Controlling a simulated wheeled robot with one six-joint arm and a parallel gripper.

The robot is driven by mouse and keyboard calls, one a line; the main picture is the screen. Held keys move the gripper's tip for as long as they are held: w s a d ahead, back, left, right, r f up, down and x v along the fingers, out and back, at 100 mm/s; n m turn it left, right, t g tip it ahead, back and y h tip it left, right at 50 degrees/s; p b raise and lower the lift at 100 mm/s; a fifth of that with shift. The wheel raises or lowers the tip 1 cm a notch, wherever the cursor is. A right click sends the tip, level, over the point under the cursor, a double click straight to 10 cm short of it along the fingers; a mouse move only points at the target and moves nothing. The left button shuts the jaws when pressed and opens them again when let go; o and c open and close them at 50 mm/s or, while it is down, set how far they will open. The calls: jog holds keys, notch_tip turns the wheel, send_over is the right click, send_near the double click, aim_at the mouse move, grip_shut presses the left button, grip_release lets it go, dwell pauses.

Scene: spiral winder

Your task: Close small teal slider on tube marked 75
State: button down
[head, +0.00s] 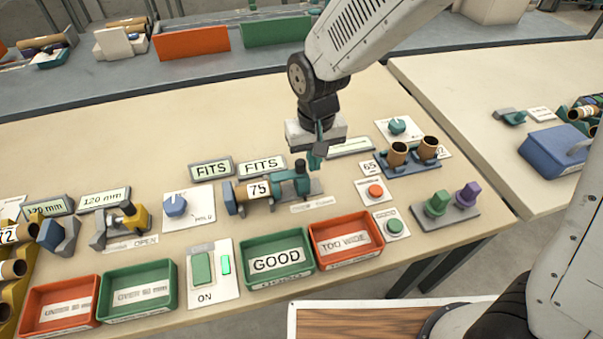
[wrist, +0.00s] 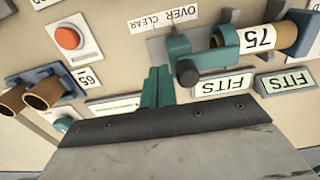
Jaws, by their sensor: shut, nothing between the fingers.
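The brown tube marked 75 (head: 258,189) lies in a teal gauge on the bench; it also shows in the wrist view (wrist: 287,38). The small teal slider (head: 286,187), with a dark knob, is at the tube's right end in the head view. In the wrist view the slider (wrist: 182,47) is left of the tube. I cannot tell whether it touches the tube. My gripper (head: 315,160) is above and just right of the slider, its teal fingers together and empty. In the wrist view the fingertips (wrist: 160,72) are beside the slider, apparently apart from it.
Two FITS displays (head: 262,166) stand behind the gauge. A green GOOD tray (head: 277,284) and red TOO WIDE tray (head: 346,261) are in front. A red button (head: 376,190) and two upright brown tubes (head: 397,153) are to the right. A blue dial (head: 175,205) is left.

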jog(key=shift+w+d, duration=0.1)
jog(key=shift+d, duration=0.3)
notch_tip(320, 180, up, 7)
dwell(0.7)
dwell(0.4)
jog(key=s+d+r+m, duration=0.1)
jog(key=s+d+r, duration=0.2)
jog(key=s+d, duration=0.3)
jog(key=s+d+r+m+t, duration=0.1)
jog(key=s+d+r, duration=0.3)
jog(key=d, duration=0.5)
jog(key=s+d+r+m, duration=0.1)
jog(key=s+d+r, duration=0.3)
jog(key=s+d, duration=0.4)
jog(key=shift+s+d+r, duration=0.15)
jog(key=shift+s+d, duration=0.05)
jog(key=shift+s, duration=0.2)
